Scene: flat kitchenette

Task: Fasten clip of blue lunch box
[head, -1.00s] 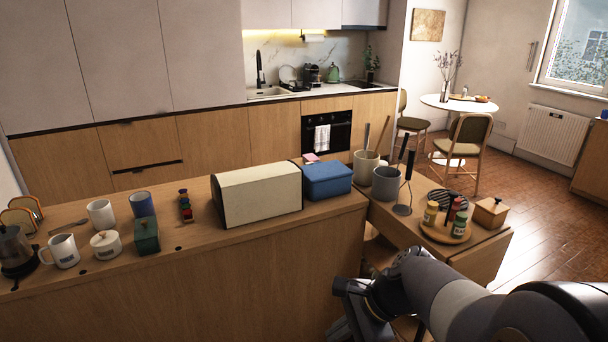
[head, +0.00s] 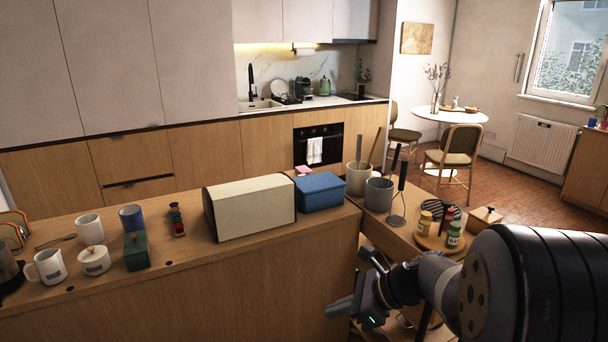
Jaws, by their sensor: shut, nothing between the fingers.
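The blue lunch box (head: 321,193) sits on the wooden counter, right of the cream bread bin. Its lid looks down on the body. Its clip cannot be made out at this size. My gripper (head: 332,309) is low in front of the counter, below and apart from the lunch box, with nothing held. It is shut.
The cream bread bin (head: 250,208) stands close on the lunch box's left. A pink item (head: 304,171) lies behind the box. Mugs, a green box (head: 136,251) and a sugar pot (head: 94,261) stand at left.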

